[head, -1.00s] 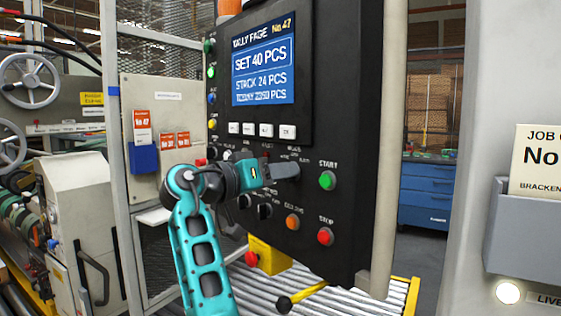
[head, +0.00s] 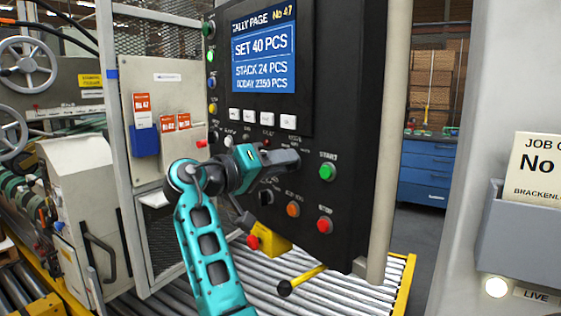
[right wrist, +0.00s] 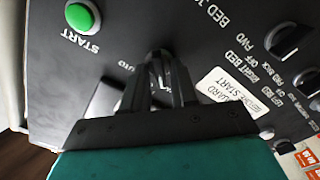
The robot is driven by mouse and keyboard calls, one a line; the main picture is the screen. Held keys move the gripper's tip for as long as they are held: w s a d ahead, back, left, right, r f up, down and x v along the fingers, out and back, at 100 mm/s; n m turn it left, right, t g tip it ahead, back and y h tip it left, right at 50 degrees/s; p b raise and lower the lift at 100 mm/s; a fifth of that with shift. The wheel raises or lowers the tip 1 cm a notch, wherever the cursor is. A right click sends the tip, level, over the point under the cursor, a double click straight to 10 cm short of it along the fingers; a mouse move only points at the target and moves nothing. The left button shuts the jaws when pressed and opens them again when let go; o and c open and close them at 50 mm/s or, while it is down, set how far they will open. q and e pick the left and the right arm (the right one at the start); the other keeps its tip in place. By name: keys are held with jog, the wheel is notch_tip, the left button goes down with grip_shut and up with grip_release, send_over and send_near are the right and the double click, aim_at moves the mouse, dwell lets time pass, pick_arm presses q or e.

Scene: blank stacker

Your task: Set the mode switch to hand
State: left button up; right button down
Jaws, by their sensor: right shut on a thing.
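The mode switch is on the black control panel (head: 350,100), left of the green START button (head: 327,172). My right gripper (head: 291,160) is against the panel there, its fingers shut on the switch knob. In the right wrist view the fingers (right wrist: 163,78) point at the panel and hide most of the knob. Part of an AUTO label shows beside them. I cannot read which way the knob points, and its hand mark is not visible. My left gripper is not in view.
A red STOP button (head: 324,226), an orange button (head: 293,210) and a black selector (head: 265,197) sit close below the gripper. White keys line up under the screen (head: 263,55). A roller conveyor (head: 330,285) runs below. A grey job-card holder (head: 525,240) stands at right.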

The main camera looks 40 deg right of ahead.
jog(key=c, duration=1.2)
grip_release()
jog(key=shift+a, duration=0.15)
jog(key=a, duration=0.4)
jog(key=a+b, duration=0.1)
jog(key=a, duration=0.3)
jog(key=w+a, duration=0.1)
jog(key=a, duration=0.3)
jog(key=shift+a, duration=0.35)
jog(key=shift+a, duration=0.1)
